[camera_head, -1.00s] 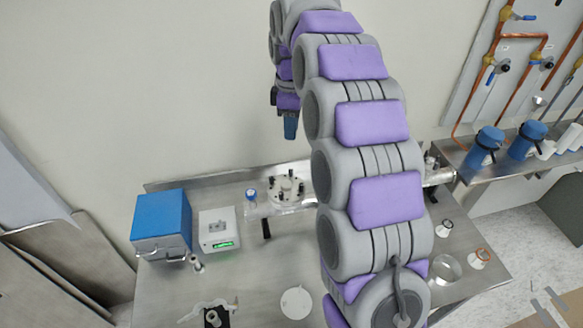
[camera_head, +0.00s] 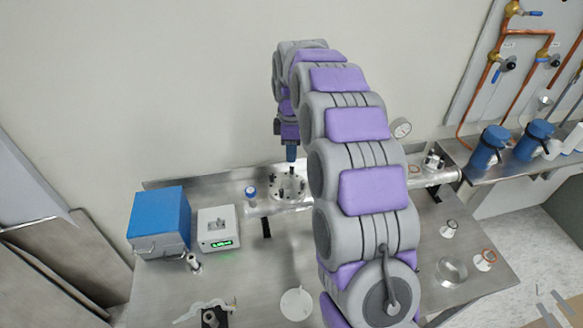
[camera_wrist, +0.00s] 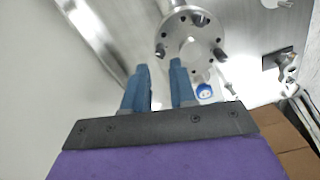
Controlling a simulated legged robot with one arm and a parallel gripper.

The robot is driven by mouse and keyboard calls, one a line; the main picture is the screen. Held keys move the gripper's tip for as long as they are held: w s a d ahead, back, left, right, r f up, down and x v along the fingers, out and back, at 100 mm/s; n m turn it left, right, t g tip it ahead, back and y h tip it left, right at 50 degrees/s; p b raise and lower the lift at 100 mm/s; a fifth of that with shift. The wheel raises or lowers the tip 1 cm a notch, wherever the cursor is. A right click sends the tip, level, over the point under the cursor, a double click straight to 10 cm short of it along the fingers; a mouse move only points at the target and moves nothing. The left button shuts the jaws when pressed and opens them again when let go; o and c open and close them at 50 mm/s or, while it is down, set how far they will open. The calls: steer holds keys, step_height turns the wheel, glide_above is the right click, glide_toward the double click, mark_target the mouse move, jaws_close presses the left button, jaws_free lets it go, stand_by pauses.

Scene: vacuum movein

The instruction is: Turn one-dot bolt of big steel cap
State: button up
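The big steel cap (camera_head: 279,190) is a round flange with dark upright bolts on the steel bench. One bolt (camera_wrist: 161,50) is nearest the fingertips, another bolt (camera_wrist: 219,54) lies to the right. No dot marks can be made out. My gripper (camera_head: 291,155) hangs just above the cap, pointing down. In the wrist view its two blue fingers (camera_wrist: 159,66) are apart with nothing between them.
A blue box (camera_head: 158,220) and a white device (camera_head: 217,229) with a green display stand left of the cap. The wall (camera_head: 180,80) is close behind.

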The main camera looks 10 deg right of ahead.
mark_target(292, 167)
step_height(292, 167, down, 6)
steer(key=shift+b, duration=0.5)
jaws_close()
